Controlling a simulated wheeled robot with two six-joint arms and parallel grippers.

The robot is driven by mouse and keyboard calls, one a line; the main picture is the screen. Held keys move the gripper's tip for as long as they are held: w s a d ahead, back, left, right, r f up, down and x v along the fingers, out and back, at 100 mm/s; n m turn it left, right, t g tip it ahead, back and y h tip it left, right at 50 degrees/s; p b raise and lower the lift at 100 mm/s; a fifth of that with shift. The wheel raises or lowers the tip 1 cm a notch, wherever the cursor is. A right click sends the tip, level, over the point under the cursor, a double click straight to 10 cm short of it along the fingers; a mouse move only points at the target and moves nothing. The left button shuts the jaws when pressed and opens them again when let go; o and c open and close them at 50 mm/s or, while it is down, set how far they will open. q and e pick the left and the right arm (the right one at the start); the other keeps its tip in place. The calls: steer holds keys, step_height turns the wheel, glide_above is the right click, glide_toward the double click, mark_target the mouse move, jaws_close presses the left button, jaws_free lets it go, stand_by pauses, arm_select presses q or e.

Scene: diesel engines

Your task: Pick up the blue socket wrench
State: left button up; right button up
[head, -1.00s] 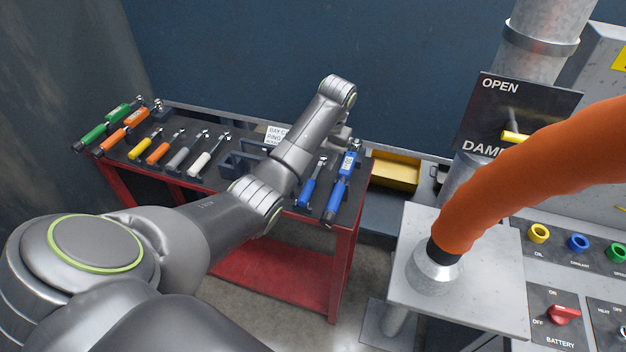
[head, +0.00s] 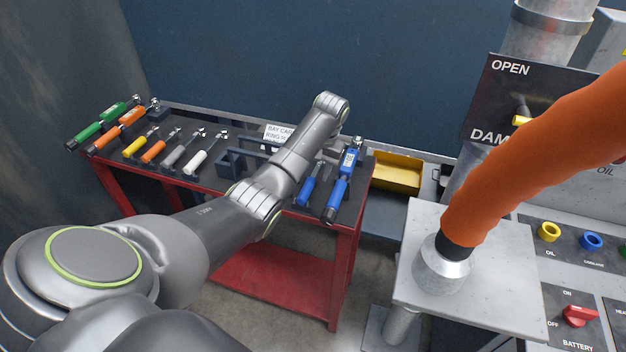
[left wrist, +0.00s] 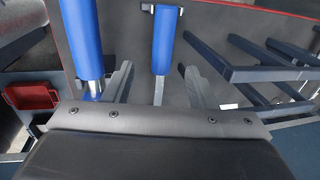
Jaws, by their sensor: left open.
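The blue socket wrench (head: 308,190) lies on the dark top of the red tool cart, near its right end. My right gripper is not in view.
A larger blue tool with a display (head: 343,183) lies close to the right of the wrench. Several other coloured tools lie on the cart (head: 270,280) to the left, past a dark rack (head: 235,160). A yellow bin (head: 397,172) and an orange hose (head: 530,165) are to the right.

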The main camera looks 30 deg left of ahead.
mark_target(309, 184)
arm_select(q)
steer(key=shift+s+a+f+p, duration=0.1)
steer(key=shift+a+f+p, duration=0.15)
steer(key=shift+f, duration=0.8)
steer(key=shift+a+f+p, duration=0.2)
steer(key=shift+a+f, duration=0.05)
steer(key=shift+f, duration=0.8)
steer(key=shift+s+a+f+p, duration=0.1)
steer(key=shift+a+f+p, duration=0.15)
steer(key=shift+f, duration=0.8)
jaws_close()
